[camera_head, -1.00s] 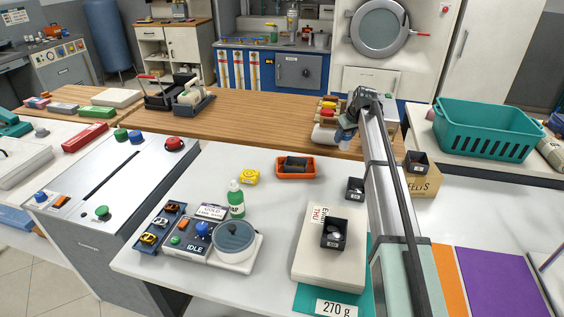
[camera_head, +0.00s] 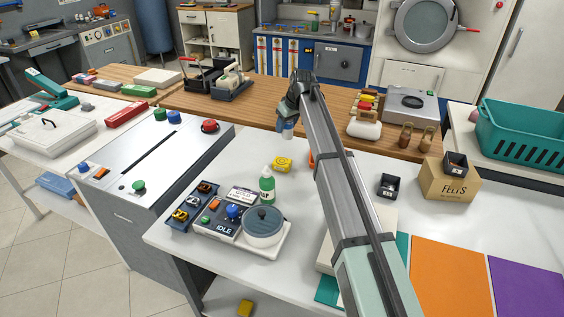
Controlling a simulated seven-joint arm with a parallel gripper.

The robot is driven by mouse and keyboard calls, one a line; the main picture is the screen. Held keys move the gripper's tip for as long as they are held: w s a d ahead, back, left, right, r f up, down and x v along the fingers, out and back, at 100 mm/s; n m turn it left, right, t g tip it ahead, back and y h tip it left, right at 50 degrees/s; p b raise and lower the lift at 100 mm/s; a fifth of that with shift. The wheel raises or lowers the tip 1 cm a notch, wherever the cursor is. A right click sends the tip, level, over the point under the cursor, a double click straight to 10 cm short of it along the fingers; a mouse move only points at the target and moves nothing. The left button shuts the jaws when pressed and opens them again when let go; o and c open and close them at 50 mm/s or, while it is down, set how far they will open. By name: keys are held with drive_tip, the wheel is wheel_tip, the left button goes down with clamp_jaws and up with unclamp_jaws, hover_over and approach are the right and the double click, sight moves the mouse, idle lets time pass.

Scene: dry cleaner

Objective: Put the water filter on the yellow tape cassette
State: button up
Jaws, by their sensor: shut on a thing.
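My gripper (camera_head: 288,121) is shut on a small blue and whitish item, which looks like the water filter (camera_head: 287,131). It is held near the front edge of the wooden counter, and its details are too small to tell. The yellow tape cassette (camera_head: 283,163) lies on the white table, below the gripper in the picture. The held item appears apart from the cassette, with white table showing between them.
A green-labelled bottle (camera_head: 267,184) and a control box with a round lidded pot (camera_head: 263,226) stand close to the cassette.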

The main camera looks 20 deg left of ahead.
drive_tip(key=s+a, duration=0.2)
drive_tip(key=m+t, duration=0.1)
drive_tip(key=m, duration=0.2)
hover_over(281, 160)
drive_tip(key=shift+h, duration=0.3)
drive_tip(key=shift+f, duration=4.75)
drive_tip(key=shift+f, duration=0.1)
drive_tip(key=o, duration=1.1)
drive_tip(key=v, duration=1.2)
